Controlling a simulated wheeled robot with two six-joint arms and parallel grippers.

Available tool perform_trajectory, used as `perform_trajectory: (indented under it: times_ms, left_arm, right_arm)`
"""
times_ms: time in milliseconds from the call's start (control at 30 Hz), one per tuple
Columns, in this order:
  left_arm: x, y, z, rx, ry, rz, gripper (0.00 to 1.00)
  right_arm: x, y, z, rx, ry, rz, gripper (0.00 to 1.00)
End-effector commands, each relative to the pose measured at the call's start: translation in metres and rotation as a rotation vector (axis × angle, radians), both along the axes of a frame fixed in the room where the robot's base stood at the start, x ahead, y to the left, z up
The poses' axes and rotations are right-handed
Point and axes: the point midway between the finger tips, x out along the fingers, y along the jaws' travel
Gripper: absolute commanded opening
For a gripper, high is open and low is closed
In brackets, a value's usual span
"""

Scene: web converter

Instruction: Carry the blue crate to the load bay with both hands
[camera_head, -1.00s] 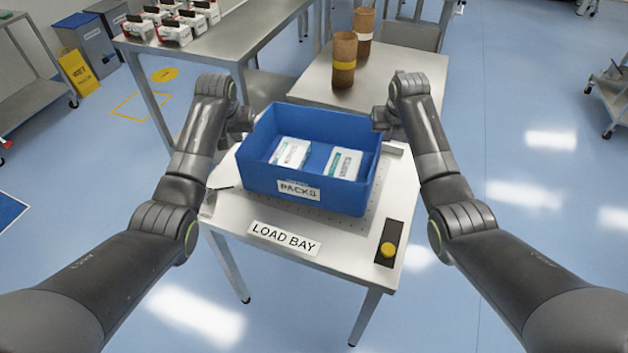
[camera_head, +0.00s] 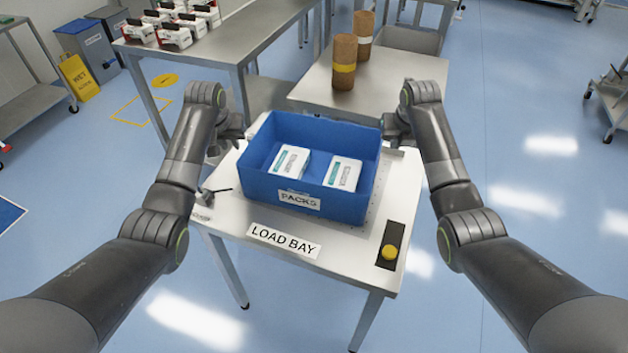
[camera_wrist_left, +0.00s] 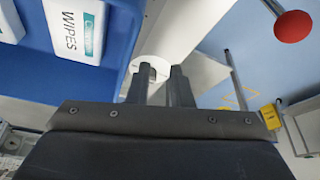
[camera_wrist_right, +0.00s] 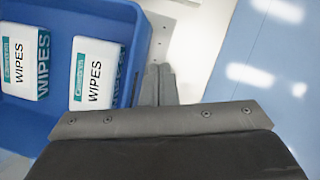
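The blue crate (camera_head: 345,205), labelled PACKS, stands upright on the small table marked LOAD BAY (camera_head: 284,241). It holds two white packs (camera_head: 290,162) (camera_head: 343,173); the word WIPES shows in the wrist views. My left gripper (camera_head: 236,132) is just outside the crate's left side. Its fingers (camera_wrist_left: 160,82) are parted with nothing between them, beside the crate wall (camera_wrist_left: 118,42). My right gripper (camera_head: 390,130) is just outside the right side, next to the crate wall (camera_wrist_right: 137,45). Its fingers (camera_wrist_right: 160,82) look close together; the gap is hard to see.
A yellow button (camera_head: 389,251) sits on the load bay table's front right corner. Behind is a steel table (camera_head: 400,72) with two brown cylinders (camera_head: 344,62) (camera_head: 363,35). A bench (camera_head: 235,40) with several packages stands at back left.

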Motion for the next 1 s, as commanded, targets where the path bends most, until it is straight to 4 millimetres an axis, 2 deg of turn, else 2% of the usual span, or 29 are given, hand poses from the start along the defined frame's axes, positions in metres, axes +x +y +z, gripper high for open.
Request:
perform_trajectory:
  times_ms: [200,400,767,867,1000]
  left_arm:
    - [0.000,0.003,-0.001,0.003,0.001,0.001,0.22]
    - [0.000,0.003,-0.001,0.004,0.002,0.001,0.22]
    - [-0.002,0.004,0.004,0.004,0.000,0.003,0.22]
    - [-0.005,0.004,0.014,0.004,-0.001,0.003,0.22]
    - [-0.013,0.004,0.037,0.005,-0.005,0.002,0.22]
  right_arm:
    - [0.000,-0.003,-0.001,-0.002,0.001,-0.002,0.00]
    - [0.000,-0.004,-0.001,-0.003,0.002,-0.002,0.22]
    - [0.000,-0.004,-0.001,-0.004,0.002,-0.003,0.22]
    - [0.000,-0.004,-0.001,-0.004,0.002,-0.003,0.22]
    - [0.000,-0.004,-0.001,-0.004,0.002,-0.003,0.22]
